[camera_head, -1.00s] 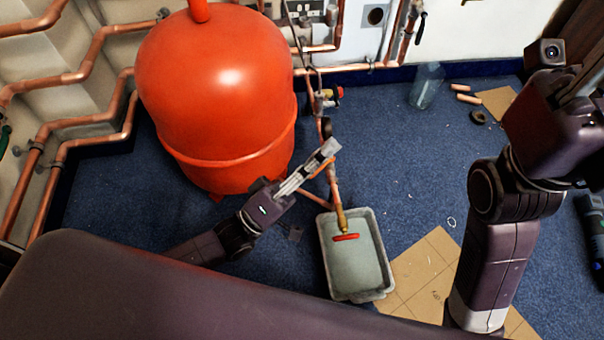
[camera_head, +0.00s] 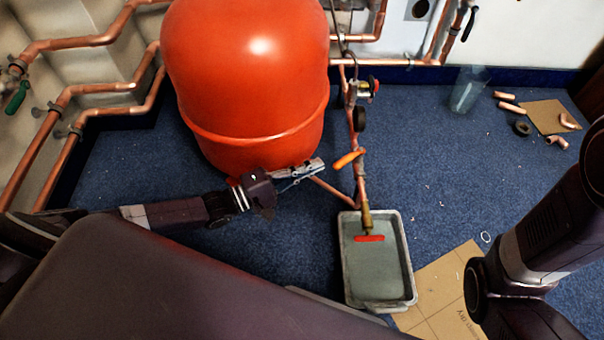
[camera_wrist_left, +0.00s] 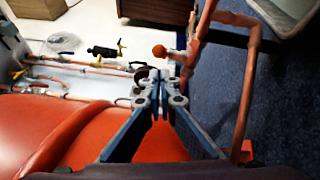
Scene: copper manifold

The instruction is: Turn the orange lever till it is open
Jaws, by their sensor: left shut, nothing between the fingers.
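The orange lever (camera_head: 348,159) sits on the upright copper pipe (camera_head: 361,186) in the head view, slanting across it, with its free end toward the left. In the left wrist view the lever's rounded orange end (camera_wrist_left: 159,50) shows just beyond the fingertips. My left gripper (camera_head: 320,165) is shut and empty, left of the lever, with a small gap between them. Its closed fingers also show in the left wrist view (camera_wrist_left: 160,80). My right arm shows at the right edge of the head view; its gripper is out of the picture.
A large red tank (camera_head: 250,80) stands behind my left gripper. A grey tray (camera_head: 350,268) lies below the pipe, under a red-handled tap (camera_head: 369,238). Cardboard (camera_head: 440,285), a clear container (camera_head: 468,90) and loose copper fittings lie to the right.

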